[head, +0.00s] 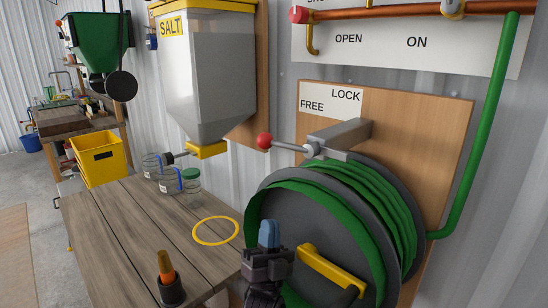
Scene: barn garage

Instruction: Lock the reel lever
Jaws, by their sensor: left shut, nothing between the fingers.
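The reel lever (289,146) is a thin grey rod with a red ball knob (264,141) at its left end. It points left, nearly level, from a grey bracket (340,136) above the hose reel (312,232). A white label (331,98) on the wooden board reads FREE at lower left and LOCK at upper right; the knob lies on the FREE side. My left gripper (269,234) has blue fingertips, shut and empty, pointing up. It appears in front of the reel's face, below the knob and apart from it. My right gripper is not in view.
A wooden table (120,222) at left holds jars (180,182), a yellow ring (215,231) and an orange-tipped item in a dark cup (171,290). A salt hopper (210,80) hangs left of the lever. A yellow crank handle (331,270) sticks out from the reel.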

